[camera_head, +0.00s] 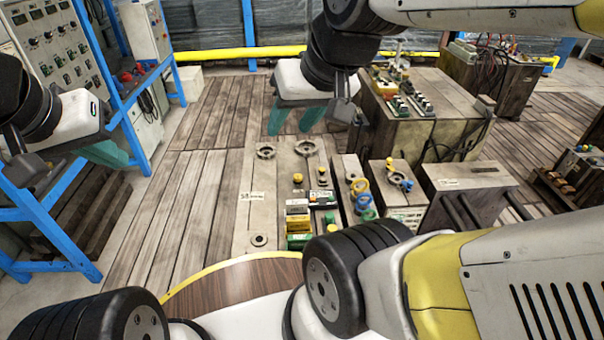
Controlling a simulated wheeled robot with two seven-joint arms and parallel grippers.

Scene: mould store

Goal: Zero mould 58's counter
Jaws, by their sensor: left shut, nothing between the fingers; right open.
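A grey mould block (262,215) stands on the plank floor at the centre, with a small white label (252,196) that may read 58; the print is too small to be sure. Near its right side is a small dark box with a bluish face (322,198), possibly the counter; its digits are unreadable. A yellow knob (298,178) sits beside it. My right gripper (294,121) has teal fingers apart, open and empty, in front of the camera above the block's far end. My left gripper (107,154) is shut and empty at the left, apart from the block.
More moulds (402,180) with coloured knobs and rings stand close on the right. A larger block (425,130) with fittings and cables is behind them. A blue-framed rack with a control panel (55,45) lines the left. Plank floor (180,190) left of the block is clear.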

